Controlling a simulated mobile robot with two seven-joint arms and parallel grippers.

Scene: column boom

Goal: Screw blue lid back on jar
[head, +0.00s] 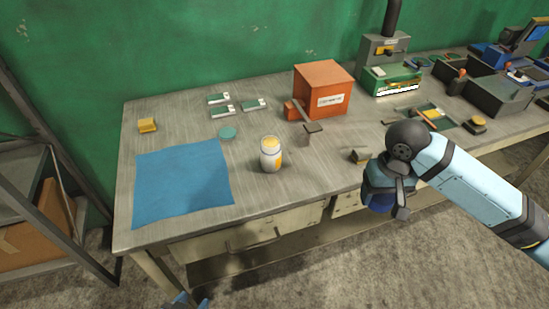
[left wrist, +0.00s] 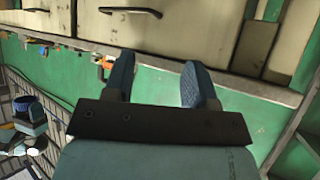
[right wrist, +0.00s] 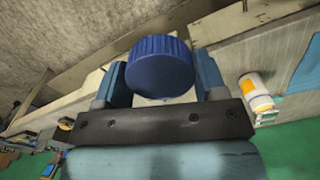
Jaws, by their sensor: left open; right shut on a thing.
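The jar (head: 271,154) stands upright on the workbench, right of the blue mat. It is clear and white with a yellow label, and its top is uncovered. It also shows in the right wrist view (right wrist: 257,95), to the right of my gripper. The ribbed blue lid (right wrist: 160,66) is between the fingers of my right gripper (right wrist: 161,80), which is shut on it. In the head view, my right gripper (head: 386,196) is by the bench's front edge, right of and apart from the jar. My left gripper (left wrist: 160,82) is open and empty; in the head view only its tip shows at the bottom edge.
The blue mat (head: 182,182) lies flat on the left of the workbench (head: 190,118). A red-orange box (head: 323,88) and a grey-and-green machine (head: 388,70) stand further back right. The bench around the jar is mostly clear.

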